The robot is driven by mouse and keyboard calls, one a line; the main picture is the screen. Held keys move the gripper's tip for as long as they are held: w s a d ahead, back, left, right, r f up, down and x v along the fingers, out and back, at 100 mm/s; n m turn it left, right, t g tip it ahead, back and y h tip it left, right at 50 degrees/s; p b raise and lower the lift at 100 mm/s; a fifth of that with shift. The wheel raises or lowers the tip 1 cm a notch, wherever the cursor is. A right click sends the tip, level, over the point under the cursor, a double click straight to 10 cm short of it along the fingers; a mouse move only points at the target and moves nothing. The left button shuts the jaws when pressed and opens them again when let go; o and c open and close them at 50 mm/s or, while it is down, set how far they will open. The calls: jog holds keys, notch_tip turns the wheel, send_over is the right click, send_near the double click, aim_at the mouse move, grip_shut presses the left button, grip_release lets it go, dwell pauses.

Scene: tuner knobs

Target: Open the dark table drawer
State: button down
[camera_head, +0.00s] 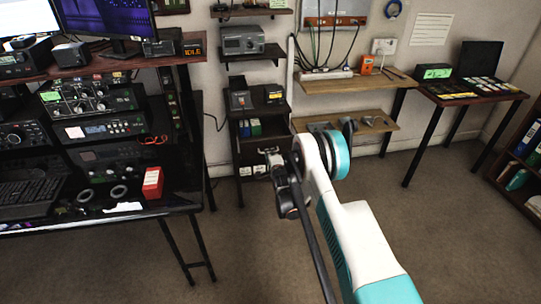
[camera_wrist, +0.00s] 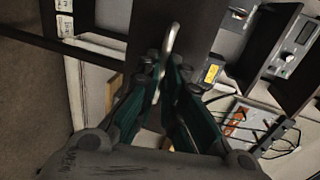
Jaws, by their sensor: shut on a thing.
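In the wrist view, a dark drawer front (camera_wrist: 198,20) fills the top middle, with a curved metal handle (camera_wrist: 171,38) on it. My gripper (camera_wrist: 167,82) has its two green-lined fingers on either side of the handle, shut on it. The lower end of the handle runs down between the fingers. In the head view, my gripper (camera_head: 270,156) is at the lower part of the dark shelf unit in the middle. The handle is too small to make out there, and my arm covers part of the view to the right.
A dark table (camera_head: 190,195) with radio gear stands at the left. Wooden shelves (camera_head: 345,86) are on the wall behind my arm. A small table (camera_head: 472,93) and a bookcase (camera_head: 524,150) stand at the right. The carpet (camera_head: 430,225) is clear at the lower right.

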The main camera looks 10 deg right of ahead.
jog(key=c, duration=1.7)
grip_release()
jog(key=v, duration=0.7)
jog(key=shift+s, duration=0.25)
